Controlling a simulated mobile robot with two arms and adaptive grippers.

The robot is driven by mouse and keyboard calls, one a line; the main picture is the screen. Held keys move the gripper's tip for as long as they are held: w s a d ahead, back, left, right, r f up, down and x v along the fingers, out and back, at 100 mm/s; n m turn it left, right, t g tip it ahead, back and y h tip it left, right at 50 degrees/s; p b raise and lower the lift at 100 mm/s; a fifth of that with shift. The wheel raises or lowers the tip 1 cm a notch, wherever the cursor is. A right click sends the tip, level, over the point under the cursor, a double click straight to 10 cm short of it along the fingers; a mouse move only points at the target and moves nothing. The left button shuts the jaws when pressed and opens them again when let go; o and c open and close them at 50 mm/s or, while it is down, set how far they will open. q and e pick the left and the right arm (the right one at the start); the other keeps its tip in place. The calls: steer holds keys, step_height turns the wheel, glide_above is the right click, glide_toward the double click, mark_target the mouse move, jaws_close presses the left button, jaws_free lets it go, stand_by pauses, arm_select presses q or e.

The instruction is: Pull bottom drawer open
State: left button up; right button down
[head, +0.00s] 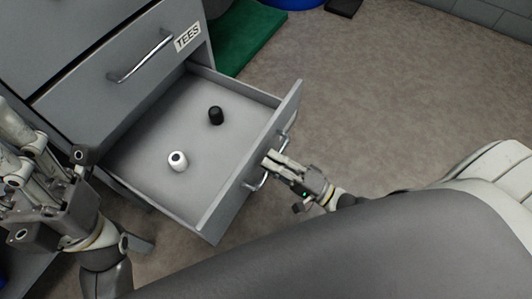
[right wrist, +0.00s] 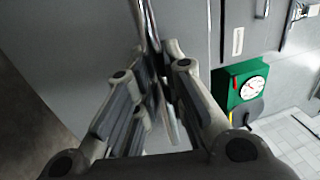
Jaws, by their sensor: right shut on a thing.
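The bottom drawer (head: 212,215) of the grey cabinet stands well open, its inside showing. A black cylindrical item (head: 216,115) and a white one (head: 178,161) are in it, apart from each other. My right gripper (head: 271,161) is at the drawer's front, shut on its metal handle (head: 257,185). In the right wrist view the handle (right wrist: 148,25) runs down between the fingers of the right gripper (right wrist: 160,85). My left gripper (head: 38,140) is at the left edge, in front of the cabinet, away from the drawer; its jaw gap is unclear.
The drawer above, labelled TEES (head: 188,36), is closed, with its own handle (head: 140,58). A green mat (head: 248,38) lies beside the cabinet, with a blue round object (head: 290,3) beyond. The right wrist view shows a green box with a dial (right wrist: 240,84). Floor to the right is clear.

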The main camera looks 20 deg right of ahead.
steer(key=shift+s+d, duration=0.1)
steer(key=shift+s, duration=0.05)
steer(key=c, duration=1.5)
jaws_free()
steer(key=v, duration=1.2)
